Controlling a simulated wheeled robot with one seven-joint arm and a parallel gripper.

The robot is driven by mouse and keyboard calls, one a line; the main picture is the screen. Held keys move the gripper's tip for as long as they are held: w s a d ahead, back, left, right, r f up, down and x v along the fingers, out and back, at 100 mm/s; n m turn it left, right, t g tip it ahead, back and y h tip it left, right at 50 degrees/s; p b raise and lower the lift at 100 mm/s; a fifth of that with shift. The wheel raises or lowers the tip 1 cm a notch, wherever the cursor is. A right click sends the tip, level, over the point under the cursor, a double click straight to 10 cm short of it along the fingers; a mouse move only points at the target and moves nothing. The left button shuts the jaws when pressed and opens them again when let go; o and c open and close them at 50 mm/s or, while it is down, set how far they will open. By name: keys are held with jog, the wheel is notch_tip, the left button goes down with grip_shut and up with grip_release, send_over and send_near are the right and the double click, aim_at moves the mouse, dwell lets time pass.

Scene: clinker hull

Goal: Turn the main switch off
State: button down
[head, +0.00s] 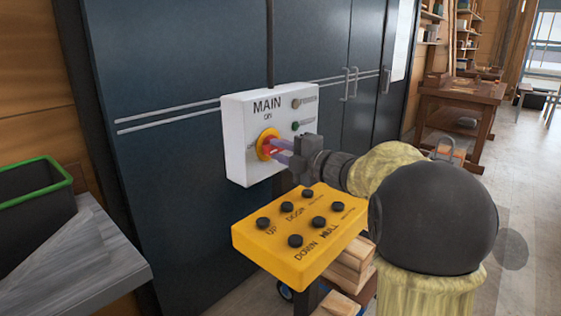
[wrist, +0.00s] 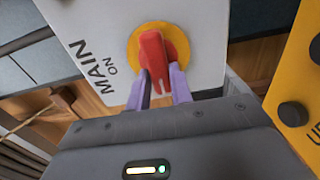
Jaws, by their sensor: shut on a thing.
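The main switch is a red rotary handle (wrist: 152,55) on a yellow round plate (wrist: 178,42), set in a white box (head: 240,151) marked MAIN and ON. My gripper (head: 280,151) reaches the box from the right. Its two purple fingers (wrist: 160,88) are closed on the red handle, one on each side. In the head view the fingers hide part of the handle.
A yellow control box (head: 268,240) with several black buttons stands just below my gripper, close to my arm. Dark cabinet doors (head: 180,170) rise behind the white box. A grey bench (head: 75,260) and a green-rimmed bin (head: 35,205) are at the left. Open floor (head: 525,190) lies at the right.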

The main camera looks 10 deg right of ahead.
jog(key=shift+f, duration=0.1)
dwell(0.4)
jog(key=c, duration=1.2)
grip_release()
jog(key=shift+c, duration=0.2)
jog(key=v, duration=1.7)
jog(key=shift+s+b, duration=0.15)
jog(key=shift+b, duration=0.25)
